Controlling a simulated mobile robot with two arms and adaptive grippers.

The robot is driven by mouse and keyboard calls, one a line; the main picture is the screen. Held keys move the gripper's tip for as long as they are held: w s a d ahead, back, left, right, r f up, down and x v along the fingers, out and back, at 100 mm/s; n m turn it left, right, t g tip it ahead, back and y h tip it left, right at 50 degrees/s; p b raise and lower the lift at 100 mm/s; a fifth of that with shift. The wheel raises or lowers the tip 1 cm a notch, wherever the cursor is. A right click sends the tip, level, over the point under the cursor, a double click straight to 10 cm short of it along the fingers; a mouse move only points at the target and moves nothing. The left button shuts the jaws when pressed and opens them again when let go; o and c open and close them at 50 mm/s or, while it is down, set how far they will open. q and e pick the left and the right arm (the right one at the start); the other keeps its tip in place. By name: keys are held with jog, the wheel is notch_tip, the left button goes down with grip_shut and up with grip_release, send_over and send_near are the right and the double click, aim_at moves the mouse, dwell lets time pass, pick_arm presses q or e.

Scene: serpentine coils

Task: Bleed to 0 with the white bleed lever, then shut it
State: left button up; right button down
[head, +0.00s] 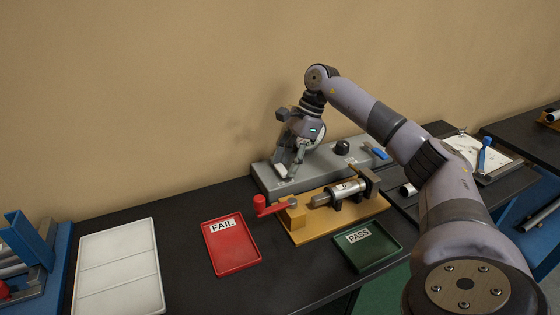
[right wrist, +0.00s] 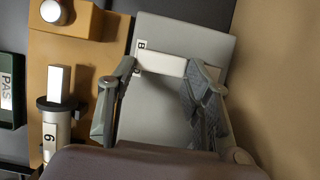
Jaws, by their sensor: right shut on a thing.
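The white bleed lever (head: 281,171) is on the left end of the grey test box (head: 262,180). In the right wrist view the lever (right wrist: 160,63) lies crosswise between the two fingers, with a letter label beside its left end. My right gripper (head: 292,160) is shut on the lever from above; its fingers also show in the right wrist view (right wrist: 158,75). A pressure reading cannot be made out in either view. My left gripper is not in view.
In front of the box, a tan fixture (head: 300,233) carries a metal cylinder (head: 340,193) and a red-handled clamp (head: 262,205). A black knob (head: 342,147) and a blue lever (head: 380,153) are further right. The red FAIL tray (head: 232,250) and green PASS tray (head: 368,250) lie nearer.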

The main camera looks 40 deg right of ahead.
dwell(0.5)
jog(key=c, duration=0.8)
grip_release()
jog(key=v, duration=1.2)
